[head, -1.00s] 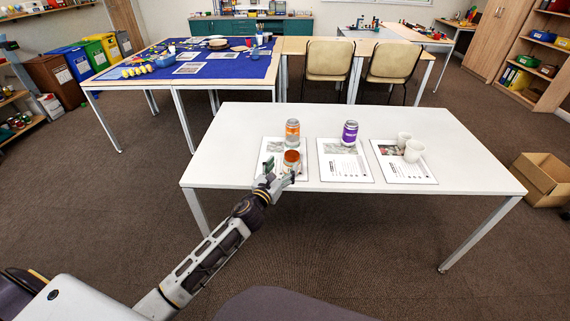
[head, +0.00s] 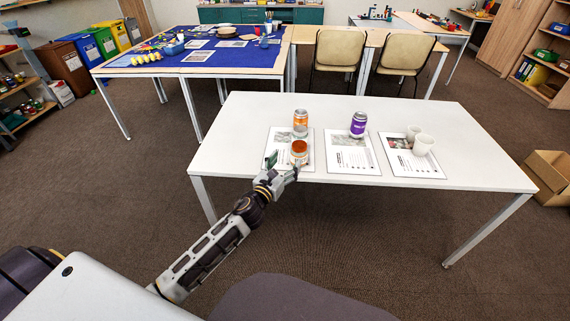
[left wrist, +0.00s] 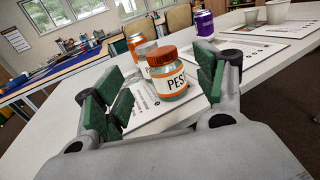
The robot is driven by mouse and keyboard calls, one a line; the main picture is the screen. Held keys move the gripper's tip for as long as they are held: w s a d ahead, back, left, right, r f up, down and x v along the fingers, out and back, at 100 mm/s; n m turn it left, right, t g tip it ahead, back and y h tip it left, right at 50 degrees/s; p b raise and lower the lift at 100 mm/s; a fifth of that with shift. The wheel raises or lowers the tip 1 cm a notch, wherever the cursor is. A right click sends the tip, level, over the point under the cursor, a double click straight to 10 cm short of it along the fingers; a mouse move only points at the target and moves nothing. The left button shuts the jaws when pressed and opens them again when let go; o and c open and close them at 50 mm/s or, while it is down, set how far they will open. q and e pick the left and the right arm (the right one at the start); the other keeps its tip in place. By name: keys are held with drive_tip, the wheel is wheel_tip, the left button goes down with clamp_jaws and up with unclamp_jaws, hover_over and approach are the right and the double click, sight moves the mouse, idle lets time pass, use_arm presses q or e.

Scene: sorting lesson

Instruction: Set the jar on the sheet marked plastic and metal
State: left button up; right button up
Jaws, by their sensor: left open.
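The jar (head: 299,152), with an orange-brown lid and a label reading "PES", stands upright on the front part of the left sheet (head: 277,133). In the left wrist view the jar (left wrist: 172,80) is ahead, between the green-padded fingers. My left gripper (head: 284,164) is open at the table's front edge, with a finger to each side of the jar and no visible grip on it. The middle sheet (head: 352,163) and right sheet (head: 424,172) lie beside it. Their print is too small to read, so I cannot tell which is plastic and metal. My right gripper is out of view.
An orange can (head: 301,123) stands behind the jar, and a purple can (head: 358,124) on the middle sheet. Two white cups (head: 423,145) stand on the right sheet. The white table (head: 480,145) is clear on its right side. A cardboard box (head: 550,176) is on the floor at right.

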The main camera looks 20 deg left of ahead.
use_arm(q)
drive_tip(key=shift+f, duration=0.1)
drive_tip(key=s+a+f+n+g+y, duration=0.1)
drive_tip(key=s+f+n+g, duration=0.35)
drive_tip(key=f+n, duration=0.85)
drive_tip(key=s+a+f+n+g+y, duration=0.1)
drive_tip(key=s+f+n+g, duration=0.35)
drive_tip(key=f+n, duration=0.8)
drive_tip(key=s+f+n+g, duration=0.6)
drive_tip(key=s+f+n, duration=0.3)
drive_tip(key=s+f, duration=1.7)
drive_tip(key=shift+s+d+f, duration=0.3)
drive_tip(key=shift+s+f, duration=0.1)
drive_tip(key=shift+s, duration=0.05)
